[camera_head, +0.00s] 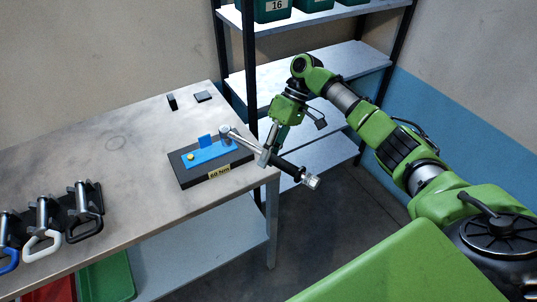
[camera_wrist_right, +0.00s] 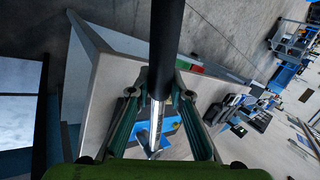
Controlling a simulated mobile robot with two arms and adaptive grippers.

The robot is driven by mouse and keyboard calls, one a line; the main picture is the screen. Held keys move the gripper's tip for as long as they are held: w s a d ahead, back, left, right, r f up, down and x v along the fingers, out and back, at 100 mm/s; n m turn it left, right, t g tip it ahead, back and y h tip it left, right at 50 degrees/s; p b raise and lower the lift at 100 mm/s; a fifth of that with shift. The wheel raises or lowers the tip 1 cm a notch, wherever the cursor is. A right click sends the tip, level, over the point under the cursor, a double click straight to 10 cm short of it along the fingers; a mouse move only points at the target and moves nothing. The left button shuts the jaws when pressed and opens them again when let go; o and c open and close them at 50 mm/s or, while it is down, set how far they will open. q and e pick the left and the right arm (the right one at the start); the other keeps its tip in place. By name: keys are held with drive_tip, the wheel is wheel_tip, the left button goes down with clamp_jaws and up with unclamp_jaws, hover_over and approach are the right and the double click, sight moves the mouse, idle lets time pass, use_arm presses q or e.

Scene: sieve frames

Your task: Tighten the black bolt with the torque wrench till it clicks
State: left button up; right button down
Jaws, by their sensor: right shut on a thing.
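The torque wrench (camera_head: 288,167) has a black handle and a silver shaft. Its head end (camera_head: 226,133) is over the right end of a blue plate (camera_head: 207,155) on a black block marked "60 Nm" (camera_head: 219,172). The black bolt cannot be made out; the wrench head covers that end of the plate. My right gripper (camera_head: 268,149) is shut on the wrench, just beyond the table's right edge. In the right wrist view, the wrench (camera_wrist_right: 166,45) runs between the fingers toward the blue plate (camera_wrist_right: 169,126). My left gripper is not in view.
The block stands near the right corner of the grey table (camera_head: 120,170). A metal shelf (camera_head: 280,80) stands behind. The table's middle is clear.

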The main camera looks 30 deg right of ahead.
drive_tip(key=shift+f, duration=0.1)
drive_tip(key=shift+a, duration=0.1)
idle(0.7)
drive_tip(key=shift+s+a+m+t+p, duration=0.3)
drive_tip(key=shift+a+m+p, duration=0.25)
drive_tip(key=shift+p, duration=0.95)
drive_tip(key=shift+a, duration=0.15)
drive_tip(key=shift+s+a+m+t+p, duration=0.1)
drive_tip(key=shift+a+m+t+p, duration=0.35)
drive_tip(key=shift+p, duration=1)
drive_tip(key=shift+a, duration=0.2)
drive_tip(key=shift+s+a+m+p, duration=0.15)
drive_tip(key=shift+a+m+p, duration=0.45)
drive_tip(key=shift+p, duration=0.75)
